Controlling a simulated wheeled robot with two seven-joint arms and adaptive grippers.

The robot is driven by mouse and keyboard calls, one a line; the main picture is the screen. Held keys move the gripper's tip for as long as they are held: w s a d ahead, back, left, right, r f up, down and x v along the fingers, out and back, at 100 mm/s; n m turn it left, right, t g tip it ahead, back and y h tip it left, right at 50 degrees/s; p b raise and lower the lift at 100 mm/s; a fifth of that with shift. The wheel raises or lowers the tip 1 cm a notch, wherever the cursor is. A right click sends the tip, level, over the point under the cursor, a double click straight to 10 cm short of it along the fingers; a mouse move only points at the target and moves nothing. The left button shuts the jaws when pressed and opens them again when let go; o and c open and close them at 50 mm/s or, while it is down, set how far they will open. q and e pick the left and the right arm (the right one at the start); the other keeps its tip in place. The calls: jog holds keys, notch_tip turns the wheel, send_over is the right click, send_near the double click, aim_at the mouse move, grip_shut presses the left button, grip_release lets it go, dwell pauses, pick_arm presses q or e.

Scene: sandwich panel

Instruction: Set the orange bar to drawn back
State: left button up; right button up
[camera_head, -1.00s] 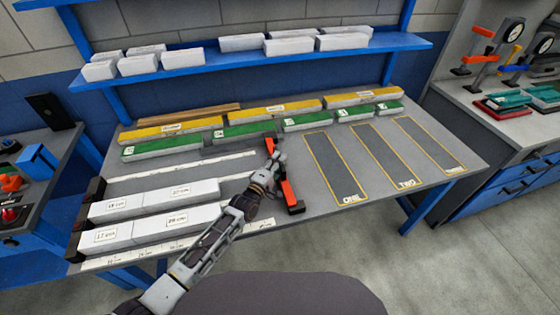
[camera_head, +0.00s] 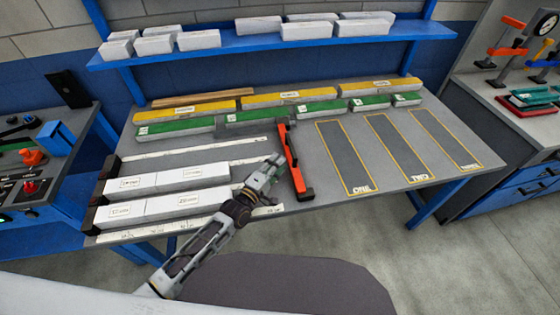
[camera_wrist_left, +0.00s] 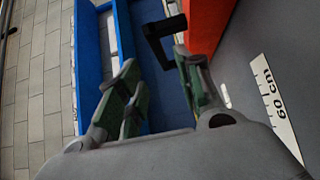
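The orange bar (camera_head: 292,162) with black ends lies across the table, running back to front, between the white blocks and the marked panel ONE. In the left wrist view, its orange face (camera_wrist_left: 208,22) is at the top, with a black bracket-shaped part (camera_wrist_left: 160,38) beside it. My left gripper (camera_head: 274,163) is just left of the bar's front half in the head view. The left wrist view shows its fingers (camera_wrist_left: 160,65) spread apart with nothing held between them. The right finger is close to the bar; whether it touches is unclear. My right gripper is not in view.
White blocks (camera_head: 180,175) lie left of the bar, with a ruler strip (camera_head: 190,224) along the front edge. Green blocks (camera_head: 175,128) and yellow blocks (camera_head: 290,96) line the back. Panel ONE (camera_head: 345,155) on the right is bare. A blue shelf (camera_head: 250,48) stands behind.

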pick_arm(q)
jog(key=shift+s+a, duration=0.25)
jog(key=shift+s, duration=0.2)
dwell(0.5)
